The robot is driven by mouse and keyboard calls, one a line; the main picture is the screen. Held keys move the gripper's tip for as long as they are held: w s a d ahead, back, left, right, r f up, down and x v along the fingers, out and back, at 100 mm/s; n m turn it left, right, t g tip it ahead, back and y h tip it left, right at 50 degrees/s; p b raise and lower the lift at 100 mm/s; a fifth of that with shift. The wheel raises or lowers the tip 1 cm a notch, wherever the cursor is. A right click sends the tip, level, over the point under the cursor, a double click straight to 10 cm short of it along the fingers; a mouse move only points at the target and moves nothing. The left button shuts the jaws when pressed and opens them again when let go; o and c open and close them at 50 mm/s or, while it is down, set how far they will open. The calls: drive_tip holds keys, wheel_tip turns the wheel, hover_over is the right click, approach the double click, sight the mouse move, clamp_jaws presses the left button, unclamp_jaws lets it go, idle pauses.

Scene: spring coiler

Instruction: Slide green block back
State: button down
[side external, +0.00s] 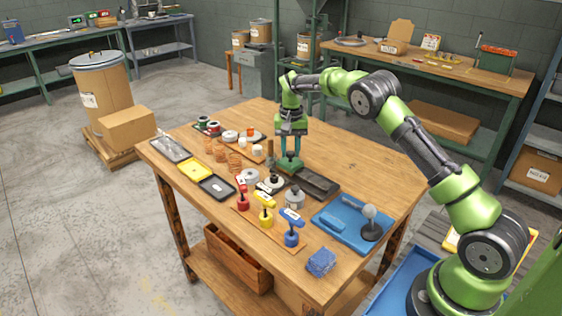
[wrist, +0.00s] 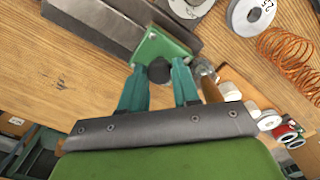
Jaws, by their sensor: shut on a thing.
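The green block (wrist: 150,46) is a small flat plate with a black round knob (wrist: 159,71). In the side view my gripper (side external: 290,154) points straight down at the green block (side external: 287,163), which is at the far left end of the dark rail (side external: 318,184). The fingers hide part of the block there.
A grey disc-shaped weight (side external: 271,182) and copper springs (side external: 235,161) are left of the rail. Red, yellow and blue handled tools (side external: 265,214) stand in front. A blue tray (side external: 343,235) lies to the right. Bare wood (side external: 360,165) is clear behind the rail.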

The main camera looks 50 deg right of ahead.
drive_tip(key=shift+w+d, duration=0.1)
drive_tip(key=shift+w, duration=0.55)
drive_tip(key=c, duration=0.8)
unclamp_jaws()
drive_tip(key=shift+s, duration=0.1)
wheel_tip(320, 180, up, 12)
